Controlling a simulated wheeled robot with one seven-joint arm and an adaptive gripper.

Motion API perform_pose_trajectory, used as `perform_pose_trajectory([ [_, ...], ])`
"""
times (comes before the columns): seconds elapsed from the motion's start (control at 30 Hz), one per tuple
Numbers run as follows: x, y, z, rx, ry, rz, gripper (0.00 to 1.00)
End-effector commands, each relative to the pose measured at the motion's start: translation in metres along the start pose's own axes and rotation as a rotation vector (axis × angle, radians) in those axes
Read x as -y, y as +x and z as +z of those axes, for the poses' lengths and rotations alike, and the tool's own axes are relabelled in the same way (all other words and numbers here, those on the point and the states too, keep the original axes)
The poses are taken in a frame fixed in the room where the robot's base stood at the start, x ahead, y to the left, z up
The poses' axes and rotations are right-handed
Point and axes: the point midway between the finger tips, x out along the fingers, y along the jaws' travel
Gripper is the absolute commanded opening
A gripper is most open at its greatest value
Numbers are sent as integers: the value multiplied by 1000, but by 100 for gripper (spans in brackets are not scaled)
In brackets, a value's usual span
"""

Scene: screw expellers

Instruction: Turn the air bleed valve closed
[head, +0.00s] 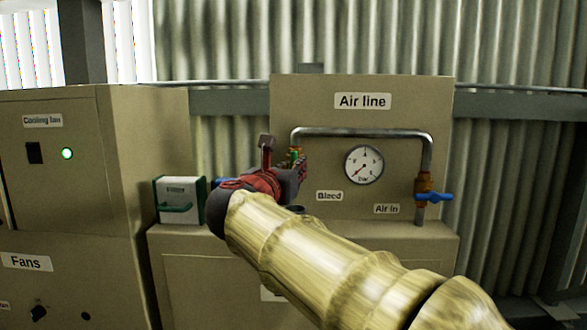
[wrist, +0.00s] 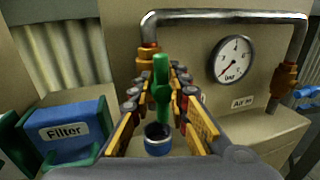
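The bleed valve's green handle (wrist: 161,88) stands upright in the wrist view, below the left end of the grey pipe. In the head view a little of the green handle (head: 296,152) shows beside my gripper (head: 284,163). The wrist view shows my gripper (wrist: 162,82) open, one yellow-padded finger on each side of the green handle. Narrow gaps seem to show between handle and fingers; contact is hard to judge. The "Bleed" label (head: 329,196) is right of my gripper. The valve's body is mostly hidden.
A round gauge (head: 364,165) is right of the valve. A blue handle (head: 434,197) is on the "Air in" valve. A dark-mouthed blue cup (wrist: 158,139) sits below the green handle. A blue "Filter" box (wrist: 76,132) stands at left, near a green-and-white box (head: 180,200).

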Motion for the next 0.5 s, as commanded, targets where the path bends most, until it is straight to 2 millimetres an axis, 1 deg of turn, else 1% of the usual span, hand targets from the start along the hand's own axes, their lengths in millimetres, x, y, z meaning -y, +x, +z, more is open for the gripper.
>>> perform_pose_trajectory([
  [0.03, 1, 0, 0, -1, 0, -2, 10],
  [0.2, 1, 0, 0, -1, 0, -3, 1],
  [0.23, 1, 0, 0, -1, 0, -4, 0],
  [0.5, 2, 0, -1, -2, 3, -5, 0],
])
